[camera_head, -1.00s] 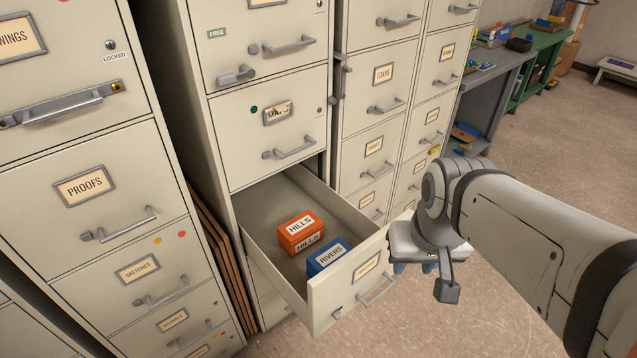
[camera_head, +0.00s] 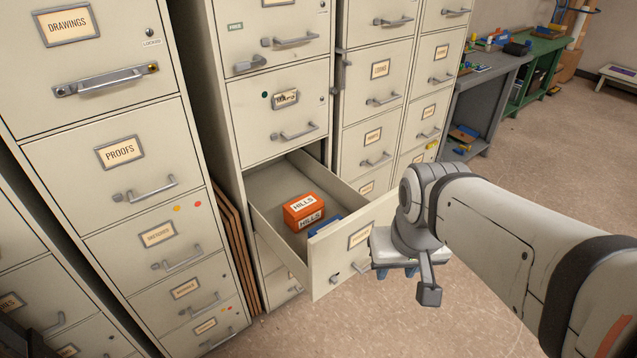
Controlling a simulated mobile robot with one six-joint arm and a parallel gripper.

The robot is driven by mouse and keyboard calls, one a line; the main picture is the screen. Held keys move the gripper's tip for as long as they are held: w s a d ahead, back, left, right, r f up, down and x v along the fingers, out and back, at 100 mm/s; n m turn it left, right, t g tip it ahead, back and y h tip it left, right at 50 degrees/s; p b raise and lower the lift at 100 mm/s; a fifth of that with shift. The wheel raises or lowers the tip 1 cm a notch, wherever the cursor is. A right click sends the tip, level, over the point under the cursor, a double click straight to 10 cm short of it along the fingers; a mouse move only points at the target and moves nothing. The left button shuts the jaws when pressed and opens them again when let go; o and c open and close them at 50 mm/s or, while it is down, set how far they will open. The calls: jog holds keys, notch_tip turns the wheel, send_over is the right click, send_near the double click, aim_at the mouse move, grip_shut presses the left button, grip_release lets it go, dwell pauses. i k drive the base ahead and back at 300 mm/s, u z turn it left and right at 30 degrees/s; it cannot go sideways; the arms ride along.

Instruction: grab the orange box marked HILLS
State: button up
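The orange box marked HILLS (camera_head: 304,210) sits inside an open drawer (camera_head: 335,262) of the middle cabinet. Its label shows on the top and the front. A blue box (camera_head: 326,225) lies beside it, nearer the drawer front, mostly hidden behind that front. My gripper (camera_head: 396,271) is at the end of my arm, to the right of the drawer front and outside the drawer. Only small blue parts of it show below the pale wrist housing. The fingertips are too hidden to tell whether they are open.
A cabinet with a PROOFS drawer (camera_head: 120,153) stands at the left, its handles sticking out. Brown boards (camera_head: 236,250) lean in the gap between cabinets. A closed MAPS drawer (camera_head: 283,112) is above the open one. Clear floor (camera_head: 540,160) lies to the right.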

aim_at(301, 213)
jog(key=z, duration=0.05)
jog(key=k, duration=0.35)
jog(key=u, duration=0.2)
jog(key=i, duration=1)
jog(key=z, duration=1.3)
jog(key=k, duration=1.15)
jog(key=u, duration=0.75)
jog(key=i, duration=0.95)
